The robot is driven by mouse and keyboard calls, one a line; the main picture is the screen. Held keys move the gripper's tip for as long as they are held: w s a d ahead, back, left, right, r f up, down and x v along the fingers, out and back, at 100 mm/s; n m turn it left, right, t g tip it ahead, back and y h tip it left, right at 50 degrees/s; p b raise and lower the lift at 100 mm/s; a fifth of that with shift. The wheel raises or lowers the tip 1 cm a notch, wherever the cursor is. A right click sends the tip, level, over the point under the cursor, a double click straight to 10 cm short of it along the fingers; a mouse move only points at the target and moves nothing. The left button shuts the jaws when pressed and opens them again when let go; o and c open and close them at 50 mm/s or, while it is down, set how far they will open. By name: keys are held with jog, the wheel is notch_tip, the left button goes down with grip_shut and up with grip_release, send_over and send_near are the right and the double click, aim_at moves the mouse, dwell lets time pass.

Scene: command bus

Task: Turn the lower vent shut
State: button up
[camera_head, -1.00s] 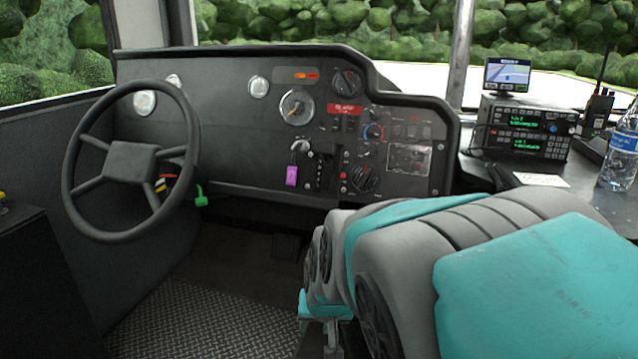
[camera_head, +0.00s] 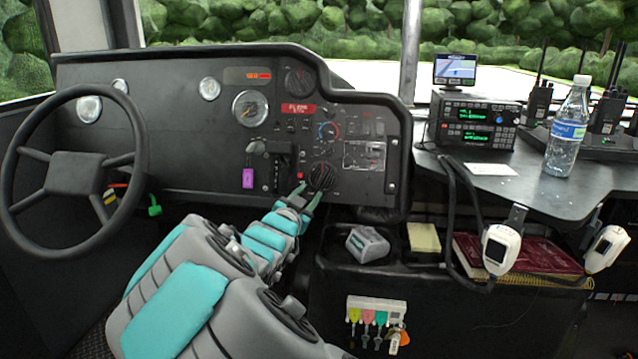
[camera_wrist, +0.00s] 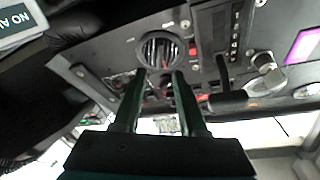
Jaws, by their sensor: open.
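The lower vent (camera_head: 321,176) is a round black vent with slats on the dashboard's right part, below the red and blue dial. In the wrist view the vent (camera_wrist: 160,49) faces the camera, with its slats showing and dark gaps between them. My gripper (camera_head: 311,190) is just in front of and below the vent, its two green fingers apart. In the wrist view the gripper's (camera_wrist: 159,76) fingertips reach towards the vent's near edge, one to each side. Nothing is between them. I cannot tell whether they touch the vent.
A similar upper vent (camera_head: 300,81) sits higher on the dashboard. A lever (camera_head: 256,147) and a purple tag (camera_head: 248,178) are left of the lower vent. A console (camera_head: 330,283) with a grey device (camera_head: 368,244) stands right of my arm. The steering wheel (camera_head: 75,172) is at the far left.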

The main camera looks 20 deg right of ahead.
aim_at(320, 180)
jog(key=shift+x, duration=3.8)
jog(key=shift+c, duration=0.3)
grip_shut()
